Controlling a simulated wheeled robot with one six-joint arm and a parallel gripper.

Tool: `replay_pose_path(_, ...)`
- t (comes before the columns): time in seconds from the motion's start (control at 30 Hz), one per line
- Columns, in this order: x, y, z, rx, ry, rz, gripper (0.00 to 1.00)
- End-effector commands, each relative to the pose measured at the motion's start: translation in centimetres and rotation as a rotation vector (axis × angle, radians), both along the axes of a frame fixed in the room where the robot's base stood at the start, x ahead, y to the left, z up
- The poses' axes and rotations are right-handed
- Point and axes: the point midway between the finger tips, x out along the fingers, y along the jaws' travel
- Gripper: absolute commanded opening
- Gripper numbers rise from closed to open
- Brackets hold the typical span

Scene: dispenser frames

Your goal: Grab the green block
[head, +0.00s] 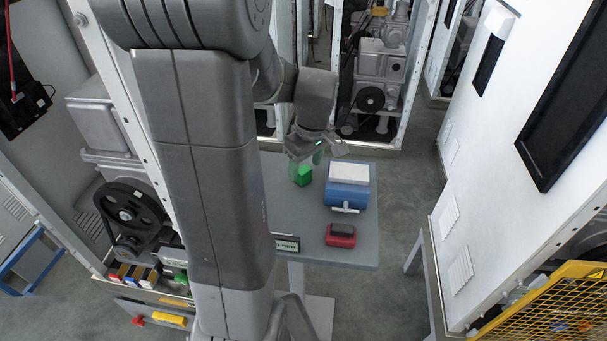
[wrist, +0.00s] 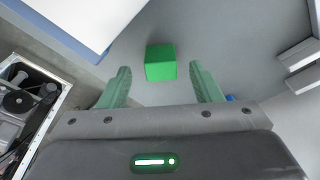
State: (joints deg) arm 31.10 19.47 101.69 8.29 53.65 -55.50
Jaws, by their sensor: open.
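The green block (head: 303,175) stands on the grey table (head: 290,215) near its far side in the head view, partly hidden by my gripper. In the wrist view the green block (wrist: 160,62) shows whole, just beyond and between my two fingertips. My gripper (head: 318,152) is above the far part of the table. In the wrist view my gripper (wrist: 160,82) is open and empty, with a finger to each side of the block's line. The fingers do not touch the block.
A blue box with a white top (head: 347,186) stands just right of the block. A red object with a dark top (head: 341,235) lies nearer on the table. A small sign (head: 287,244) is at the near edge. White cabinets (head: 500,140) stand at right.

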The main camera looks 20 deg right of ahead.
Motion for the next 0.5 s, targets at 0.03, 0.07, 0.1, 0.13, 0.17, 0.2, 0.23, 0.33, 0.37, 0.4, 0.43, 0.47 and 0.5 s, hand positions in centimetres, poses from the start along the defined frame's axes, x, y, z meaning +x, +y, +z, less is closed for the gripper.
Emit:
replay_pose_path(0.03,0.1,0.3,-0.8,0.003,0.005,0.002,0.58)
replay_pose_path(0.07,0.2,0.3,-1.3,0.003,0.004,0.001,0.58)
replay_pose_path(0.1,0.3,0.3,-1.8,0.003,0.004,0.001,0.58)
replay_pose_path(0.13,0.4,0.3,-2.1,0.002,0.004,0.0,0.58)
replay_pose_path(0.17,0.4,0.3,-2.4,0.001,0.003,0.0,0.58)
replay_pose_path(0.2,0.4,0.3,-2.7,0.001,0.003,0.0,0.58)
replay_pose_path(0.23,0.5,0.3,-2.8,0.001,0.003,0.0,0.58)
replay_pose_path(0.33,0.5,0.3,-3.0,0.0,0.001,0.001,0.58)
replay_pose_path(0.37,0.5,0.3,-3.0,0.0,0.001,0.001,0.58)
replay_pose_path(0.4,0.5,0.3,-3.0,0.0,0.0,0.001,0.58)
replay_pose_path(0.43,0.5,0.3,-3.0,0.0,0.0,0.001,0.58)
replay_pose_path(0.47,0.5,0.3,-3.0,0.0,0.0,0.0,0.58)
replay_pose_path(0.5,0.5,0.3,-3.0,0.0,0.0,0.0,0.56)
